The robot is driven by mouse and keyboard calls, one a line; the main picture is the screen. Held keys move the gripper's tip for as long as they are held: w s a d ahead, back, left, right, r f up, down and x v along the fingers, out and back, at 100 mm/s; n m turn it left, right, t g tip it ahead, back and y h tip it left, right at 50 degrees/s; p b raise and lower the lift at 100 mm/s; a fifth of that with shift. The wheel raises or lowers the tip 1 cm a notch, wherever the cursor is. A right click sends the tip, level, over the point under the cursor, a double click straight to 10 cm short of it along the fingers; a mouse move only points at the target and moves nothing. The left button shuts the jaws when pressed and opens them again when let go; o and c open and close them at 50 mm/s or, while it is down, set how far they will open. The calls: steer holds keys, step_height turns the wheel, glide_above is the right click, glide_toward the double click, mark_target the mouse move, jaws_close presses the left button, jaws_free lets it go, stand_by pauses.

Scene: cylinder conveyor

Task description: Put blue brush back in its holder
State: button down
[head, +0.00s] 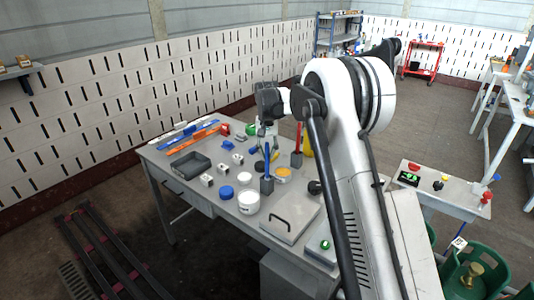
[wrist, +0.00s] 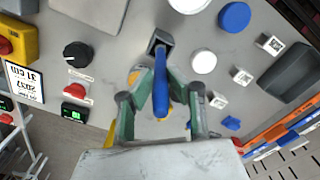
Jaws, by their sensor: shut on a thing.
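The blue brush (head: 267,157) is held upright by my gripper (head: 267,143) over the table. In the wrist view the blue brush (wrist: 161,95) lies between the green fingers of my gripper (wrist: 160,76), which are closed on it. A dark square holder (head: 266,185) stands directly below the brush. It also shows in the wrist view (wrist: 159,40), just past the fingertips and in line with the brush. I cannot tell whether the brush's lower end is inside the holder or just above it.
A red brush (head: 298,136) stands in another dark holder (head: 296,160) to the right. White tub (head: 249,203), blue lid (head: 226,192), dark tray (head: 187,166) and several white blocks are around. A grey panel with a handle (head: 290,218) lies in front.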

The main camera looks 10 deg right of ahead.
steer(key=shift+f+b, duration=0.3)
steer(key=shift+f, duration=0.15)
steer(key=c, duration=1.6)
jaws_free()
step_height(320, 180, up, 12)
steer(key=shift+f, duration=0.2)
steer(key=shift+s+r, duration=0.2)
steer(key=shift+r, duration=0.3)
steer(key=s+r+n+t, duration=0.1)
steer(key=s+r, duration=0.2)
steer(key=s, duration=0.5)
steer(key=s+r+t+b, duration=0.1)
steer(key=s+r, duration=0.3)
steer(key=s, duration=0.4)
steer(key=s+r+n+t, duration=0.1)
steer(key=s+r+t, duration=0.15)
steer(key=s, duration=0.55)
steer(key=s+f+t, duration=0.1)
steer(key=s+f, duration=0.2)
steer(key=s, duration=0.4)
steer(key=s+f, duration=0.4)
steer(key=s, duration=0.4)
steer(key=s+f+n+t+b, duration=0.1)
steer(key=s+f, duration=0.2)
steer(key=s, duration=0.5)
steer(key=shift+s+f+t, duration=0.15)
steer(key=shift+s+t, duration=0.05)
steer(key=shift+t, duration=0.15)
